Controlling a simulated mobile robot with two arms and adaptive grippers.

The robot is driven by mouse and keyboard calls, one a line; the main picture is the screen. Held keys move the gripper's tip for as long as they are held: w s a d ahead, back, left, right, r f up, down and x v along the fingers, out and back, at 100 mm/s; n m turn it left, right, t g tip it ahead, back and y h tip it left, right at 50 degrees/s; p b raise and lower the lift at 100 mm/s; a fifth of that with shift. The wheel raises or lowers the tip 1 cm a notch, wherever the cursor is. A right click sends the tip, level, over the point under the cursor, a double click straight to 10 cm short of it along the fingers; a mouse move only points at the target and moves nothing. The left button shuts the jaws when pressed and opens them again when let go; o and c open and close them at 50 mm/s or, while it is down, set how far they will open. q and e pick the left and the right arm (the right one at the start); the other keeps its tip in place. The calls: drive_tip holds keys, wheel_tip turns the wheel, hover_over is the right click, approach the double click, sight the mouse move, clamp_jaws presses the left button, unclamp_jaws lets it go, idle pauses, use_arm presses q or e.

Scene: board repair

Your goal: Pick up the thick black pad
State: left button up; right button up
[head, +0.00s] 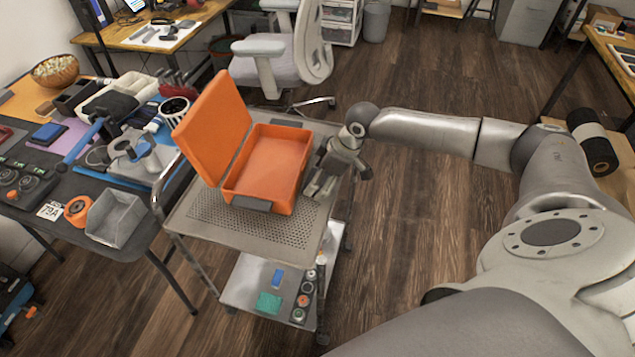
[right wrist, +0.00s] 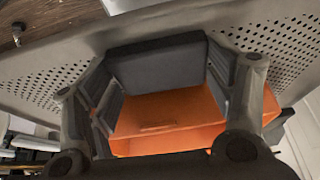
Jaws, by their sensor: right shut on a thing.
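The thick black pad (right wrist: 158,66) shows in the right wrist view as a dark grey block between my right gripper's fingers, over the side of an orange case (right wrist: 170,112). My right gripper (right wrist: 160,100) is shut on this pad. In the head view my right gripper (head: 318,187) is at the right side of the open orange case (head: 268,165), and it hides the held pad. Two similar dark pads show at the case: one at its front edge (head: 252,203) and one at its back edge (head: 287,123). My left gripper is not in view.
The case stands on a perforated cart top (head: 200,212), its lid (head: 212,125) raised at the left. A cluttered workbench (head: 85,195) is to the left, with a grey bin (head: 115,217). An office chair (head: 285,55) stands behind.

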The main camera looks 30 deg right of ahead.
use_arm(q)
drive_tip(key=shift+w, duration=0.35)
